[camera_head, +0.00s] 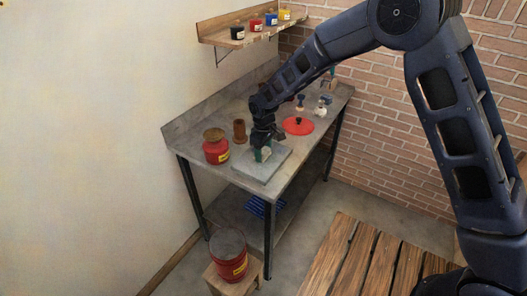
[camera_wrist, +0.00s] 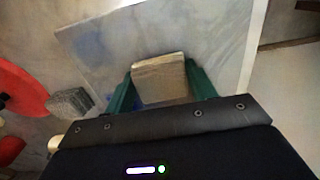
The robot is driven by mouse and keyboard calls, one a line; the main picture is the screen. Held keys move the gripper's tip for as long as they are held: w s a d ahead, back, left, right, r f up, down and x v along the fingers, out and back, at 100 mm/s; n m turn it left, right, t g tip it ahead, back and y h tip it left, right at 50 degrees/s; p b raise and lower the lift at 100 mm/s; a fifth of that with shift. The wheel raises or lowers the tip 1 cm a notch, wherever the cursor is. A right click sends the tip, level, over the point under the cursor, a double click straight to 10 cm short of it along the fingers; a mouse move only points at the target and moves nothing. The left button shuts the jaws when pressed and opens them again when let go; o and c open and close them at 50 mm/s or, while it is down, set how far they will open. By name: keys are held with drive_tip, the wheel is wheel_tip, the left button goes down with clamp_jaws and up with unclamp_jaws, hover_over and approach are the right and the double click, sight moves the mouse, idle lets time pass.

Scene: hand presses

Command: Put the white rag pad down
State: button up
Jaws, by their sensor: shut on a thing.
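The white rag pad (camera_wrist: 158,79) is a small, pale, squarish block in the wrist view. It sits between the two green fingers of my gripper (camera_wrist: 160,85), which is shut on it. In the head view my gripper (camera_head: 262,152) points down over the grey slab (camera_head: 250,170) on the bench. The slab also shows behind the pad in the wrist view (camera_wrist: 100,35). I cannot tell whether the pad touches the slab. In the head view the pad is mostly hidden by the gripper.
A red can (camera_head: 216,148) and a brown jar (camera_head: 239,131) stand left of the slab on the metal bench (camera_head: 188,133). A red disc (camera_head: 298,126) lies right of it. A grey speckled block (camera_wrist: 70,103) lies near the slab. Coloured pots stand on a wall shelf (camera_head: 215,28).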

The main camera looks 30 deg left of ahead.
sight(264, 150)
drive_tip(key=shift+f, duration=0.1)
drive_tip(key=o, duration=1)
drive_tip(key=shift+o, duration=0.2)
wheel_tip(264, 150, up, 12)
